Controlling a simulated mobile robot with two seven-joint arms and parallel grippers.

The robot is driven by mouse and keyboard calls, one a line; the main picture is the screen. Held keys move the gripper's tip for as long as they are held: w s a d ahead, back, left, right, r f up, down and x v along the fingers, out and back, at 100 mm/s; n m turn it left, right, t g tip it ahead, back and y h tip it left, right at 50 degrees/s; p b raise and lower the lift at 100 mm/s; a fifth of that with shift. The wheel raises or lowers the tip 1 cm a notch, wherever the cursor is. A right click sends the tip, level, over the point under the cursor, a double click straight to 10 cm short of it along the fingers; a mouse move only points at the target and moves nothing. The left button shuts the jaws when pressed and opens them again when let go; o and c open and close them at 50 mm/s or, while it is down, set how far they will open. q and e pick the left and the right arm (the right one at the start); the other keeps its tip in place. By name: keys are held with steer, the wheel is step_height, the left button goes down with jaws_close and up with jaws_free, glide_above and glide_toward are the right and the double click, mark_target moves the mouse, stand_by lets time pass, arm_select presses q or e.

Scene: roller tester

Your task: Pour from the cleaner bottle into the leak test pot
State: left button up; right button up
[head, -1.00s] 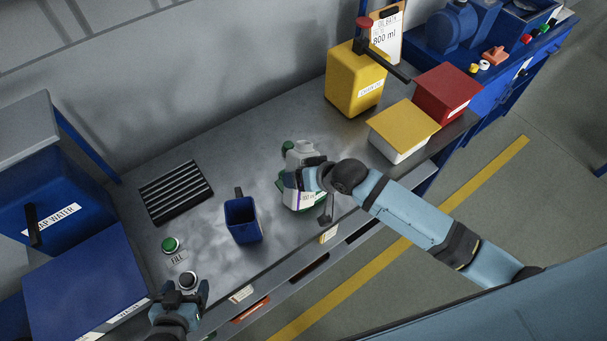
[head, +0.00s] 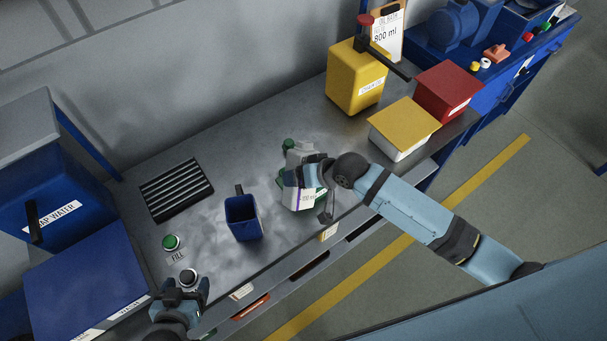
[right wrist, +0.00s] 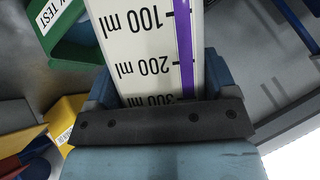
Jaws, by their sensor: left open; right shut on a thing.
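The cleaner bottle (head: 298,199) is white, with a millilitre scale and a purple stripe. It also shows close up in the right wrist view (right wrist: 140,45). My right gripper (head: 306,176) is shut on it over the grey bench; its fingers and wrist hide part of the bottle. A green container whose label ends in "K TEST", the leak test pot (right wrist: 78,42), is beside the bottle in the right wrist view. In the head view it is mostly hidden behind the bottle and gripper. My left gripper (head: 186,290) is open and empty by a black button (head: 188,277).
A blue jug (head: 243,222) stands left of the bottle. A black ribbed rack (head: 176,190) and green FILL button (head: 170,242) lie farther left. A yellow can (head: 355,80), a yellow-lidded box (head: 404,128) and a red box (head: 449,90) stand right. Bare bench surrounds the jug.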

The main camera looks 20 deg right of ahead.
steer(key=shift+s+a+f+m+g+y, duration=0.15)
steer(key=shift+s+f+m+g+y, duration=0.15)
steer(key=shift+g, duration=0.35)
steer(key=shift+s+a+f+m+g+y, duration=0.1)
steer(key=shift+s+m+g+y, duration=0.2)
steer(key=shift+g, duration=0.35)
stand_by(1.2)
steer(key=shift+s+a+f+m+g+y, duration=0.1)
steer(key=shift+f+m+g+y, duration=0.8)
steer(key=shift+g, duration=0.6)
stand_by(1.4)
steer(key=shift+f, duration=0.15)
